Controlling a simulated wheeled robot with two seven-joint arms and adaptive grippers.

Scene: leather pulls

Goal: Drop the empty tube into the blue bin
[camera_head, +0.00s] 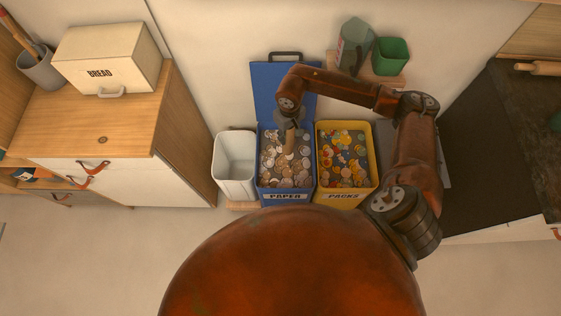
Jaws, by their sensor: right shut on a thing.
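The blue bin (287,198), marked PAPER, stands on the floor by the wall with its blue lid (268,85) raised behind it. It is filled with pale crumpled or round pieces. My right gripper (289,130) points down over the bin's middle. It is shut on the empty tube (289,143), a narrow tan piece hanging roughly upright above the contents. I cannot tell whether the tube's lower end touches them. My left gripper is not in view.
A white bin (235,187) stands close to the left and a yellow bin (345,200) marked PACKS to the right. A green container (391,56) sits behind. A wooden cabinet (185,130) with a bread box (105,55) is on the left, a dark counter (490,150) on the right.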

